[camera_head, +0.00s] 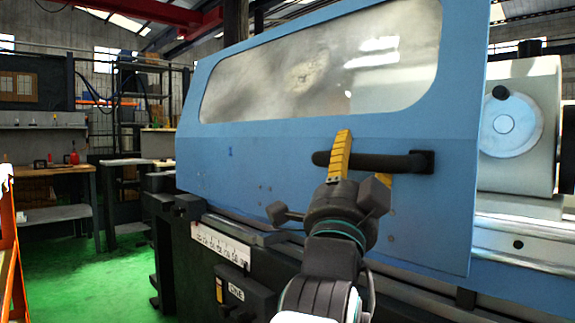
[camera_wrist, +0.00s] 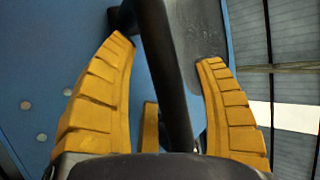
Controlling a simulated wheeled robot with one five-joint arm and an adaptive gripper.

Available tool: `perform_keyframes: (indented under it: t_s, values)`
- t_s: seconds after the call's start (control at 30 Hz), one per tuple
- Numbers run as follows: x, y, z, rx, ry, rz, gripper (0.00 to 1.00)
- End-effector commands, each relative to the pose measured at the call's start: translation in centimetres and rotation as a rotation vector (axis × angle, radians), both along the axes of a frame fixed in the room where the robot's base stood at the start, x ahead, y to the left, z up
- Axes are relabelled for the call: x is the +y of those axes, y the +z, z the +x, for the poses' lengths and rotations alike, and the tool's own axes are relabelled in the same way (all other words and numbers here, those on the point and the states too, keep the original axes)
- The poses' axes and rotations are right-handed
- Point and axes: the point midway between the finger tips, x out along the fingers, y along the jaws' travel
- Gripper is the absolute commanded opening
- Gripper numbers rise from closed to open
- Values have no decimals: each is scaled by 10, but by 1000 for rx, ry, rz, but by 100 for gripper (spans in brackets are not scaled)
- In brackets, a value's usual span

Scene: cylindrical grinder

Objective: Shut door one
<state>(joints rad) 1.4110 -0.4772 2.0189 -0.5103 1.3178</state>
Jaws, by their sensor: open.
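The blue door (camera_head: 300,165) of the grinder has a wide window and a black bar handle (camera_head: 375,161) near its lower right. To the right of the door's edge the machine's interior is exposed. My gripper (camera_head: 362,162) is at the handle with its yellow fingers open. In the wrist view, the black handle (camera_wrist: 166,70) runs between the two spread fingers of my gripper (camera_wrist: 166,50), with a gap visible on the left. Whether either finger touches the bar cannot be told. One finger is partly hidden behind the handle in the head view.
The white headstock (camera_head: 522,125) and metal bed (camera_head: 525,240) lie right of the door. A dark machine base (camera_head: 185,250) with a ruled scale is below. A workbench (camera_head: 55,170) stands at the left; the green floor (camera_head: 90,280) there looks clear.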

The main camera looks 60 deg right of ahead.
Motion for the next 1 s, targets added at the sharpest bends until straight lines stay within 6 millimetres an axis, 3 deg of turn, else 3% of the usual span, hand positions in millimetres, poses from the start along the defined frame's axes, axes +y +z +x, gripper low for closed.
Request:
perform_keyframes:
  t_s: [0.17, 0.87, 1.0]
  values:
    - [0, 0, 0, 0, 0, 0, 63]
    - [0, 0, 0, 0, 0, 0, 1]
    - [0, 0, 0, 0, 0, 0, 0]
